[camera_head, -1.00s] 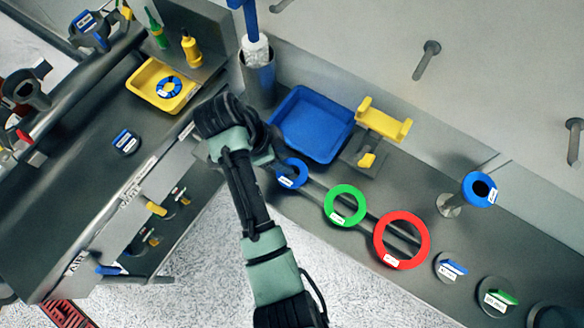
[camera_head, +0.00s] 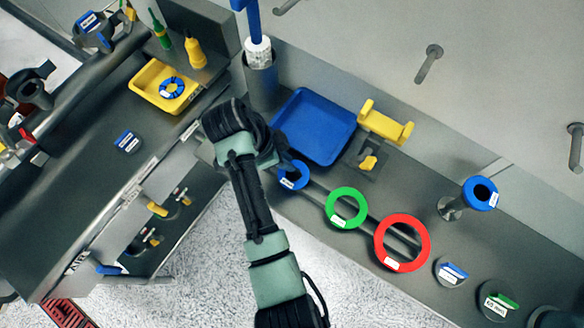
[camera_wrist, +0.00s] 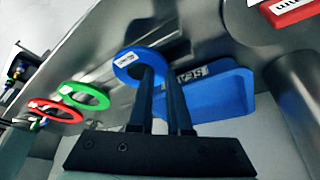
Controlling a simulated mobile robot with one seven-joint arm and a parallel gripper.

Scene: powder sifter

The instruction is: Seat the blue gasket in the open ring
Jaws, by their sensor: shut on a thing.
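A blue ring with a white label, the gasket (camera_head: 293,175), is at the left end of a row of rings on the grey bench. In the wrist view the blue gasket (camera_wrist: 126,68) shows at my fingertips. My gripper (camera_wrist: 158,72) is shut on its rim. In the head view my wrist hides most of the gripper (camera_head: 279,166). I cannot tell whether the gasket still touches its rest. A dark open ring-shaped clamp (camera_head: 30,88) is at the far left on the other bench; I cannot tell for sure it is the open ring.
A green ring (camera_head: 346,208) and a red ring (camera_head: 402,242) lie to the right. A blue tray (camera_head: 315,125) and a yellow holder (camera_head: 386,124) are behind. Another blue ring lies in a yellow tray (camera_head: 150,75) on the left bench. A blue-topped post (camera_head: 480,193) stands right.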

